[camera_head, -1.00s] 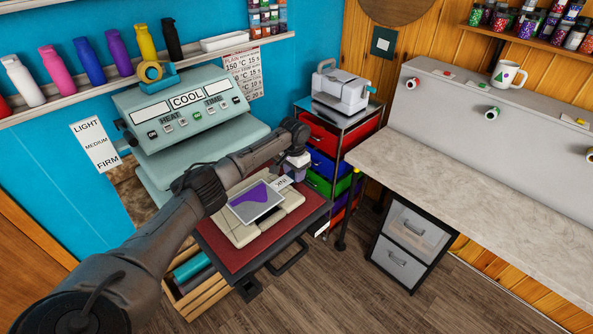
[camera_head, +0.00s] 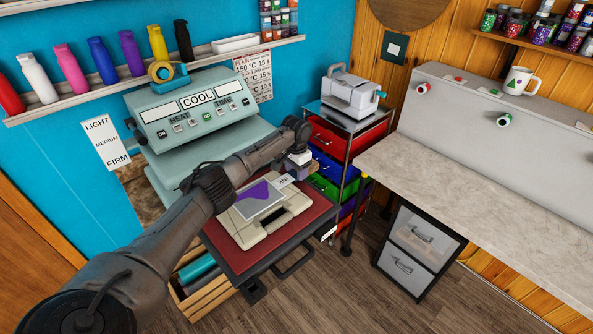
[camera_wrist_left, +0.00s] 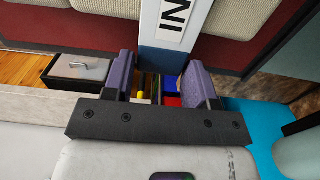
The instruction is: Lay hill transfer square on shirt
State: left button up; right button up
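The hill transfer square (camera_head: 247,208), a pale sheet with a purple hill, is over the cream folded shirt (camera_head: 243,238) in the head view. Its tab with a white INK label (camera_head: 285,181) points toward my left gripper (camera_head: 298,162). In the left wrist view, the tab (camera_wrist_left: 150,45) sits between both fingers of my left gripper (camera_wrist_left: 160,80), which look closed on its sides. I cannot tell whether the square touches the shirt. The shirt lies on the red pad (camera_head: 232,257) and also shows in the wrist view (camera_wrist_left: 95,15). My right gripper is not in view.
The heat press (camera_head: 196,125) stands behind the pad, its display reading COOL. A cart with coloured drawers (camera_head: 329,163) stands close beside my left gripper. The grey counter (camera_head: 455,200) at right is mostly clear.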

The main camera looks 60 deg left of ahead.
pick_arm(q)
jog(key=o, duration=0.4)
notch_tip(320, 180, up, 14)
jog(key=b, duration=0.3)
jog(key=shift+f+b, duration=0.1)
jog(key=shift+b, duration=0.25)
dwell(0.3)
